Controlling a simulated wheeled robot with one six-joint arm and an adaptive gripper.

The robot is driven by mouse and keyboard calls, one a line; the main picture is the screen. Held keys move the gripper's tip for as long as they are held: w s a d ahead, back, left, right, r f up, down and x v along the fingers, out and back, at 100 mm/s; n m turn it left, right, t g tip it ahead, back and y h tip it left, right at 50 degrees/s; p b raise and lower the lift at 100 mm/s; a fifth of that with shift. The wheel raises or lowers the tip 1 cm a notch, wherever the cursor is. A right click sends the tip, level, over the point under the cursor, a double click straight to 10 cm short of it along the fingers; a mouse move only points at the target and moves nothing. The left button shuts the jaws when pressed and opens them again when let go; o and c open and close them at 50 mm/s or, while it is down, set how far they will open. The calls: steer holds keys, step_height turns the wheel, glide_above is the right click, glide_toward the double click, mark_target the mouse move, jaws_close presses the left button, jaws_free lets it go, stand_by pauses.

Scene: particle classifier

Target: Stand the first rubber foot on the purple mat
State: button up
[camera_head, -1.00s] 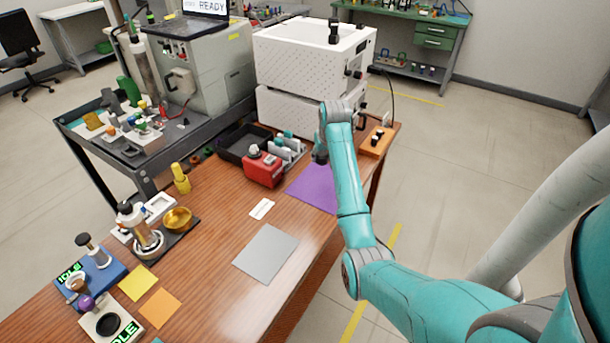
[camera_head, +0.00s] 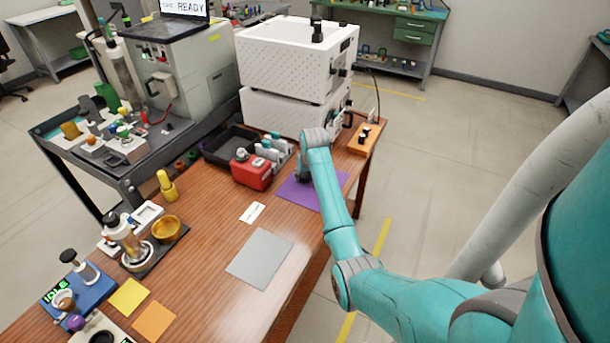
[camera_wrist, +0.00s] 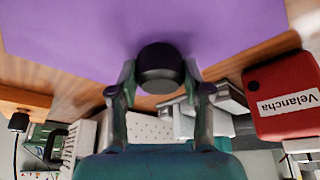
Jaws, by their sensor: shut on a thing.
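The black round rubber foot (camera_wrist: 160,66) is between the fingertips of my gripper (camera_wrist: 160,76) in the wrist view. The gripper is shut on its sides, with the foot's round dark face toward the camera. The purple mat (camera_wrist: 90,30) lies behind and around the foot in that view. In the head view the mat (camera_head: 330,190) lies on the wooden table, and my gripper (camera_head: 303,177) is low over its left back part. I cannot tell whether the foot touches the mat.
An orange block (camera_head: 362,148) with small black pieces stands at the table's back right corner. The red box (camera_head: 251,172) and a dark tray (camera_head: 222,155) are close left of the mat. White perforated units (camera_head: 290,65) stand behind. A grey mat (camera_head: 260,257) lies in front.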

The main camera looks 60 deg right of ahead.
steer(key=shift+f, duration=0.2)
steer(key=o, duration=1.2)
steer(key=v, duration=1.2)
steer(key=shift+r, duration=0.1)
steer(key=shift+s, duration=0.1)
